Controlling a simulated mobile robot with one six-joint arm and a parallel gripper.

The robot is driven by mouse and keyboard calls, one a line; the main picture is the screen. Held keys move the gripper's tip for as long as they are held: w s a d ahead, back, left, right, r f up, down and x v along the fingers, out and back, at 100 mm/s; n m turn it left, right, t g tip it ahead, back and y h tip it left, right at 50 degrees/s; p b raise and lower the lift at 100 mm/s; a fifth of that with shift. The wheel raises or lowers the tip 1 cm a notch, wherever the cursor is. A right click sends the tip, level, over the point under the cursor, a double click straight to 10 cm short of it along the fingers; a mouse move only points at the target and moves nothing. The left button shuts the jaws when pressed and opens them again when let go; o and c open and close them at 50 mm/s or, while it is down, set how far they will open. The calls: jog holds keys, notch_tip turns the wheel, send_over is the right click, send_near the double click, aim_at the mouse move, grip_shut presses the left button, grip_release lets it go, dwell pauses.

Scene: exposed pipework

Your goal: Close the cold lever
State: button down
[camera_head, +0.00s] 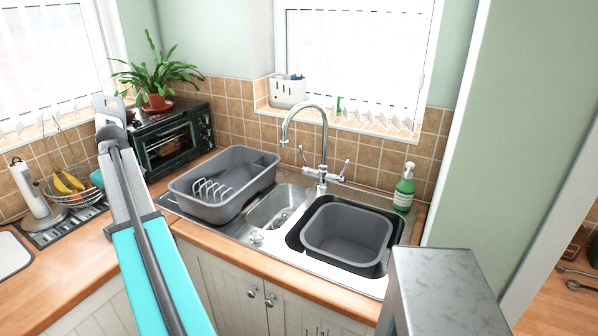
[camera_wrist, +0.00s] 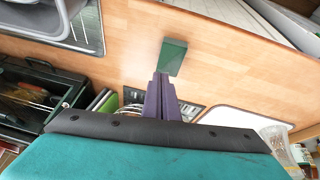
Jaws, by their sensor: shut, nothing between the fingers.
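The chrome tap (camera_head: 322,172) stands behind the sink with a tall curved spout. It has two small levers, a left one (camera_head: 303,156) and a right one (camera_head: 345,167), both sticking up at a slant. Colour marks are too small to tell which is cold, and no water is clearly visible. My gripper (camera_wrist: 161,82) is shut and empty in the wrist view, over the wooden worktop. It is apart from the tap, which does not show in that view. My arm crosses the left of the head view.
A grey dish rack (camera_head: 222,184) and a grey basin (camera_head: 347,234) flank the small middle bowl. A green soap bottle (camera_head: 404,188) stands right of the tap. A toaster oven (camera_head: 171,137) and a fruit basket (camera_head: 75,190) stand left. A green block (camera_wrist: 172,57) appears just beyond my fingers.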

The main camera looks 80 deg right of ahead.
aim_at(345, 166)
jog(key=s+d+r+n+g+h+b, duration=0.1)
jog(key=s+d+r+n+g+h, duration=0.2)
jog(key=s+d, duration=0.5)
jog(key=s+d+n+g+h+b, duration=0.1)
jog(key=s+d+n+g+h, duration=0.35)
jog(key=s, duration=0.85)
jog(key=s+d+r+n+g+h+b, duration=0.1)
jog(key=s+d+r+g+h+b, duration=0.1)
jog(key=s+d+h, duration=0.65)
jog(key=s+f+n+g+b, duration=0.1)
jog(key=s+f, duration=0.3)
jog(key=s, duration=0.6)
jog(key=s+a+f+n+g+b, duration=0.1)
jog(key=s+f+n+g+b, duration=0.1)
jog(key=s, duration=0.8)
jog(key=s+a+f+n+g+y+b, duration=0.1)
jog(key=s+f+n+g+b, duration=0.1)
jog(key=s, duration=0.9)
notch_tip(345, 166, down, 4)
jog(key=shift+r+g+b, duration=0.15)
jog(key=shift+g+b, duration=0.3)
jog(key=shift+b, duration=0.7)
jog(key=shift+n, duration=0.25)
jog(key=shift+p+x, duration=1.55)
jog(key=shift+x, duration=5.35)
